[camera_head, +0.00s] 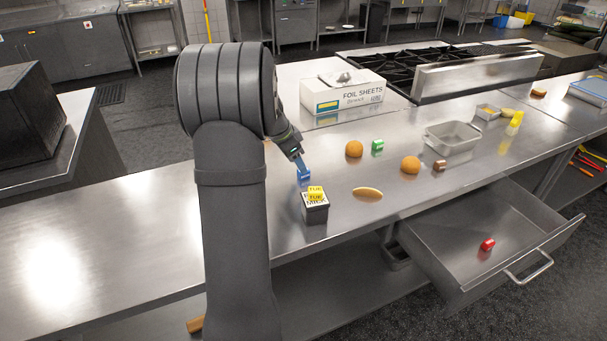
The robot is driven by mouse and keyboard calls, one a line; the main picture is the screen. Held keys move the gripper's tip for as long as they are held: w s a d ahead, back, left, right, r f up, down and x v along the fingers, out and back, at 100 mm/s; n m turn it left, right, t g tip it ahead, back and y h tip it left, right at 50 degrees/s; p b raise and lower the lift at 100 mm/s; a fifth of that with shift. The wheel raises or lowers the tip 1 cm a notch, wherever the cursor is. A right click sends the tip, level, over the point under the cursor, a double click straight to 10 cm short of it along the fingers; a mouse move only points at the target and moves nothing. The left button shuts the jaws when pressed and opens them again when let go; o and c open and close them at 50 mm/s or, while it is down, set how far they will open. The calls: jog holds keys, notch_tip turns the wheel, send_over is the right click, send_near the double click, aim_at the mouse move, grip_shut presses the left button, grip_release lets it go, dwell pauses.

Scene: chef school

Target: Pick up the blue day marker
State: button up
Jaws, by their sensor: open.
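The blue day marker (304,178) is a small blue block on the steel counter, just behind a dark box. My gripper (302,166) points down just above the marker, with its tips at or very near the marker's top. The jaws are open, and I cannot tell whether they touch the marker or reach around it. My own arm hides part of the gripper. The front box partly covers the marker's lower side.
The dark box (314,213) with yellow labels stands close in front. Buns (354,149), a green marker (377,147), a brown marker (439,165) and a metal pan (453,147) lie rightward. A foil box (342,98) stands behind. An open drawer (460,262) holds a red marker (487,244).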

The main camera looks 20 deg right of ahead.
jog(key=x, duration=0.4)
jog(key=shift+w+d+f, duration=0.1)
jog(key=shift+d+f, duration=0.05)
jog(key=c, duration=1.1)
jog(key=shift+o, duration=0.2)
